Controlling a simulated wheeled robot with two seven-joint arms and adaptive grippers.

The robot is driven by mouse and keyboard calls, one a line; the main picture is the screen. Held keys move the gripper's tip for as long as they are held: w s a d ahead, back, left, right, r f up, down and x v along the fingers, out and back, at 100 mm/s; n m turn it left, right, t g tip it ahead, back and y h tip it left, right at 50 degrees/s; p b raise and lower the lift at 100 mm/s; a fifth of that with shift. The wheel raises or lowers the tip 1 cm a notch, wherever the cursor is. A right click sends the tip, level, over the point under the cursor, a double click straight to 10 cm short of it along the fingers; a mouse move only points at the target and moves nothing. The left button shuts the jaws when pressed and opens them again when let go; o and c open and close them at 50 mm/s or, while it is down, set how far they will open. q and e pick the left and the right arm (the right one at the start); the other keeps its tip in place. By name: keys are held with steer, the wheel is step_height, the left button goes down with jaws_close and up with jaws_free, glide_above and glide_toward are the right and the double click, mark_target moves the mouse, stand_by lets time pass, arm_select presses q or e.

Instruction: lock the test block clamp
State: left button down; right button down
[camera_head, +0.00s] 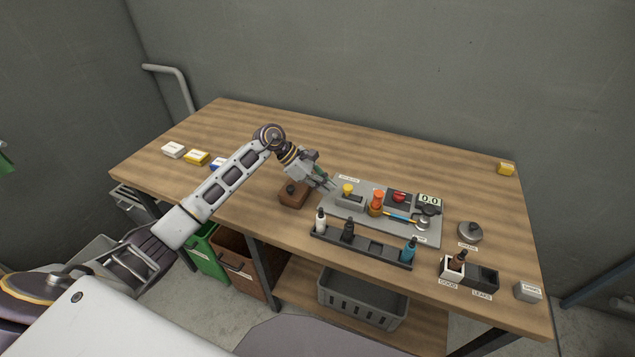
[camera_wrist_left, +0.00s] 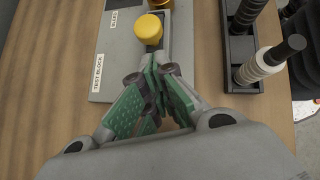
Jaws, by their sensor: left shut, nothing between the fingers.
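The test block (camera_head: 350,200) is a grey block with a yellow knob (camera_head: 347,188) at the left end of a grey base plate (camera_head: 345,218). In the left wrist view, the "TEST BLOCK" label (camera_wrist_left: 98,72) lies beside it and the yellow knob (camera_wrist_left: 148,29) shows at the top. My left gripper (camera_head: 331,186) is shut and empty, just left of the yellow knob. In the left wrist view, its green fingers (camera_wrist_left: 158,68) meet just below the knob and hide part of the block. I cannot tell the clamp's state. My right gripper is not in view.
On the plate stand an orange knob (camera_head: 376,199), a red part (camera_head: 399,197) and a 0.0 display (camera_head: 429,199). A dark rack (camera_head: 340,240) with several bottles stands in front.

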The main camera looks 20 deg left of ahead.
arm_select(q)
steer(key=shift+w+d, duration=0.15)
steer(key=shift+d, duration=0.45)
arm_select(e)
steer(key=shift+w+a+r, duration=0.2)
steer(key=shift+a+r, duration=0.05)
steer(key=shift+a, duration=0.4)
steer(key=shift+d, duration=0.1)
